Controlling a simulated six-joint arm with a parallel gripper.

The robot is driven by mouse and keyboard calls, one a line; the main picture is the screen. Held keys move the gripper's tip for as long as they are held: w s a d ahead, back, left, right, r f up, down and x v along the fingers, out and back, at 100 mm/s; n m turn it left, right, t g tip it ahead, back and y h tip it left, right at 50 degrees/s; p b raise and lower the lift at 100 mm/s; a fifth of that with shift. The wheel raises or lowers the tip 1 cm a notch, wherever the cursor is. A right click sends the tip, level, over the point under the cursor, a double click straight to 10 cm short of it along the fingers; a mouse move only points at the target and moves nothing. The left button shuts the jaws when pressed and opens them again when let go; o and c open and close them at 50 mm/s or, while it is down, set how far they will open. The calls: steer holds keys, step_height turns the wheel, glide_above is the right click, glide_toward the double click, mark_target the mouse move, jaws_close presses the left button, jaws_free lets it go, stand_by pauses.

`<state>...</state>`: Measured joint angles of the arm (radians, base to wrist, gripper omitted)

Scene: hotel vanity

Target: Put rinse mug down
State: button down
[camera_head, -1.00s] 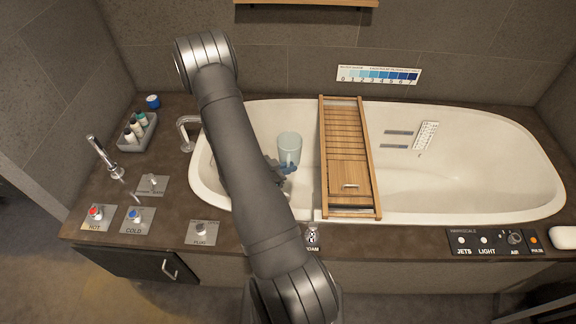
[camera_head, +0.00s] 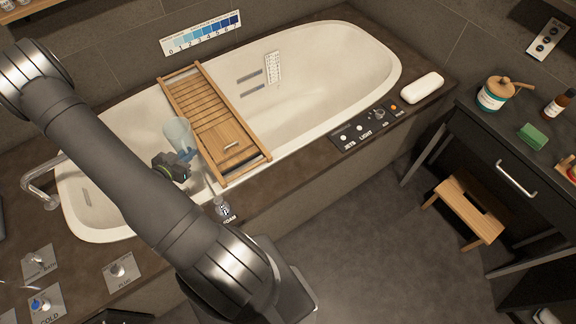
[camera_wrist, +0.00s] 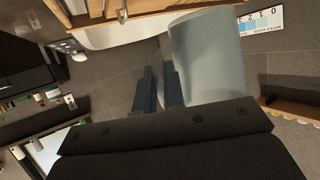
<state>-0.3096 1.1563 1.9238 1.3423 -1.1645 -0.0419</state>
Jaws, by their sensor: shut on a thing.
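The rinse mug (camera_head: 178,135) is a pale translucent blue cup. It is held above the tub, just left of the wooden bath tray, and looks upright in the head view. My gripper (camera_head: 186,157) is shut on it, at its lower right side. In the wrist view the mug (camera_wrist: 207,58) fills the upper middle, and the dark blue fingers (camera_wrist: 158,88) are close together at its left side. Part of the grip is hidden by the mug and my wrist.
The wooden bath tray (camera_head: 205,108) spans the white tub (camera_head: 310,90). A foam knob (camera_head: 222,207), a button panel (camera_head: 365,128) and white soap (camera_head: 422,87) are on the tub deck. A dark vanity (camera_head: 500,140) at right holds a jar (camera_head: 493,95) and a green sponge (camera_head: 532,135). A wooden stool (camera_head: 466,207) stands on the floor.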

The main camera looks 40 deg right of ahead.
steer(key=s+d+m+g+h, duration=0.1)
steer(key=s+d+m+g, duration=0.1)
steer(key=s+d, duration=0.6)
steer(key=s+d+m+g, duration=0.2)
steer(key=s+d, duration=0.3)
steer(key=d, duration=0.7)
steer(key=s+d+m+g, duration=0.2)
steer(key=s+d, duration=0.2)
steer(key=s, duration=0.6)
steer(key=s+d+m+g, duration=0.25)
steer(key=s+d, duration=0.25)
steer(key=s, duration=0.5)
steer(key=shift+n+h, duration=0.45)
steer(key=shift+h, duration=0.05)
steer(key=shift+w+a+f, duration=0.35)
steer(key=shift+w+f, duration=1.5)
steer(key=shift+w, duration=0.1)
steer(key=shift+w+a+f, duration=0.35)
steer(key=shift+w+f, duration=1.5)
steer(key=shift+w, duration=0.1)
steer(key=shift+w+a+f, duration=0.35)
steer(key=shift+w+f, duration=1.5)
steer(key=shift+w, duration=0.1)
